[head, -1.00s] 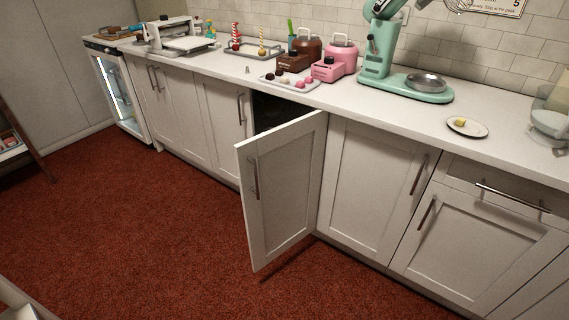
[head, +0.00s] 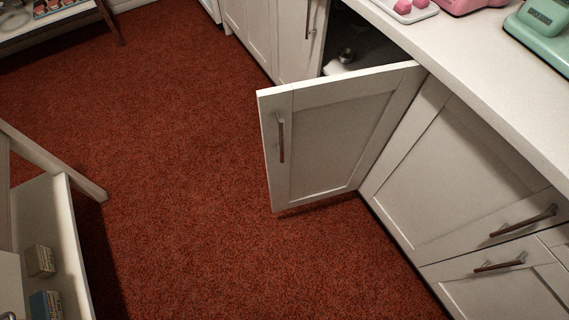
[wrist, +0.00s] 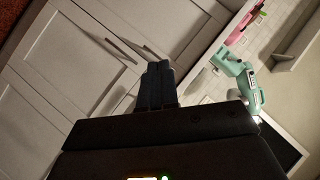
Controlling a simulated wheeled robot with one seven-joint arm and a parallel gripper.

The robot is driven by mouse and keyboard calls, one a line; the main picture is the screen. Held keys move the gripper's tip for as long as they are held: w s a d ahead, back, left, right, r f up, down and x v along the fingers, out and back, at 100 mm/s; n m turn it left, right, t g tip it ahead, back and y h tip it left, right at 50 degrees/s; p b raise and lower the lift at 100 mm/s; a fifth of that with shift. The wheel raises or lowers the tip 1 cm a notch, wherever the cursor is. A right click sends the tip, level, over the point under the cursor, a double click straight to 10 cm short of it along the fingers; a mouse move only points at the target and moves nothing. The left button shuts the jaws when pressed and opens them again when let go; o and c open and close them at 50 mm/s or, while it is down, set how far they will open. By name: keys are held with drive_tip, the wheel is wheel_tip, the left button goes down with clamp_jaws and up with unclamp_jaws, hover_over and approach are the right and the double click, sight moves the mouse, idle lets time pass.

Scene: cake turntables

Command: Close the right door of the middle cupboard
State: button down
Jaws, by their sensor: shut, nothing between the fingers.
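The right door (head: 338,135) of the middle cupboard stands wide open in the head view, swung out over the floor. Its bar handle (head: 281,138) is near the free edge, and its hinge side is at the right. The dark cupboard opening (head: 352,38) behind it shows a shelf with a small metal item on it. My gripper (wrist: 158,68) shows only in the wrist view, with its dark fingers together and empty. White cupboard fronts (wrist: 75,62) lie beyond it, apart from the fingers as far as I can tell. My gripper is outside the head view.
The white counter (head: 480,75) runs along the right, with pink items and a green mixer base (head: 540,38) on it. A white shelf unit with small boxes (head: 42,262) stands at the lower left. The red carpet (head: 180,160) between is clear.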

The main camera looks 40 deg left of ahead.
drive_tip(key=w+a+f+m+g+y+b, duration=0.1)
drive_tip(key=w+a+f+m+y+b, duration=0.15)
drive_tip(key=w+a+f+m, duration=0.5)
drive_tip(key=m+g+y+b, duration=0.55)
drive_tip(key=m+y, duration=0.25)
drive_tip(key=y, duration=0.4)
approach(283, 153)
drive_tip(key=shift+n+t, duration=0.25)
drive_tip(key=shift+t, duration=0.1)
drive_tip(key=x, duration=0.7)
drive_tip(key=shift+s+f+b, duration=0.2)
drive_tip(key=shift+s+b, duration=0.05)
drive_tip(key=shift+b, duration=0.15)
drive_tip(key=shift+a, duration=0.1)
